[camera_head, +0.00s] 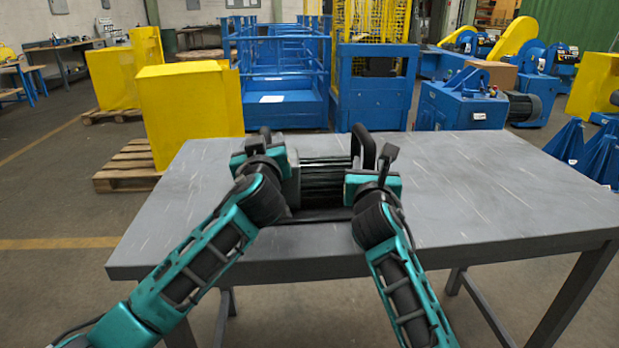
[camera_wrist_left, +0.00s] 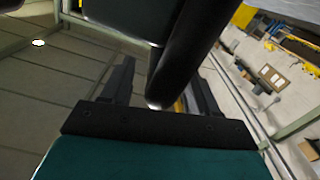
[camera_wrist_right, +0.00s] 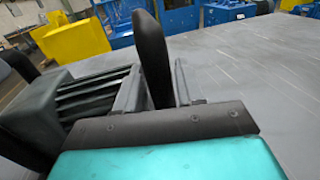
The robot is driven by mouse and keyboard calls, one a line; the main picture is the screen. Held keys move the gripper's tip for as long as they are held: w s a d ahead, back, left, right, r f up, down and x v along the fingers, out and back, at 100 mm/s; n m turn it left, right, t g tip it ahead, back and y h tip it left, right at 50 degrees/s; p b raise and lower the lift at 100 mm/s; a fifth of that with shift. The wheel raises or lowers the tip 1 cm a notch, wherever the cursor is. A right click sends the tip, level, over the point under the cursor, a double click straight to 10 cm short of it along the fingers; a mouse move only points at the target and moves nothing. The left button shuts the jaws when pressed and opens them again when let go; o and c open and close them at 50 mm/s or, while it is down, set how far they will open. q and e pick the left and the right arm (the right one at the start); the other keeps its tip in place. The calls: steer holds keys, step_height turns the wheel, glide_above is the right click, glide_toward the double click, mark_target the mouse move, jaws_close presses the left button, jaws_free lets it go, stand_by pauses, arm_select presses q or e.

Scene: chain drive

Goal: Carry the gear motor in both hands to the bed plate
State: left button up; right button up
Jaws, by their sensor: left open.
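The gear motor (camera_head: 325,180), a dark ribbed body with a grey end part and upright black handles, is on the grey table between my grippers. My left gripper (camera_head: 264,140) is at its left handle. In the left wrist view the fingers (camera_wrist_left: 160,88) are wide apart, with a black bar running between them. My right gripper (camera_head: 376,165) is at the right handle. In the right wrist view its fingers (camera_wrist_right: 158,85) stand close on both sides of the black handle (camera_wrist_right: 152,50). Finger contact is partly hidden. I cannot pick out the bed plate with certainty.
The grey table (camera_head: 490,195) is clear to the right of the motor. Behind it stand a yellow block (camera_head: 190,105) by a wooden pallet (camera_head: 128,165), blue frames (camera_head: 285,80), and a blue machine (camera_head: 462,104). Blue trestles (camera_head: 590,150) stand at the right.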

arm_select(q)
steer(key=shift+w, duration=0.15)
arm_select(e)
steer(key=shift+w, duration=0.15)
arm_select(q)
steer(key=shift+c, duration=0.4)
arm_select(e)
steer(key=shift+c, duration=0.5)
arm_select(q)
steer(key=c, duration=0.6)
arm_select(e)
jaws_close()
arm_select(q)
jaws_close()
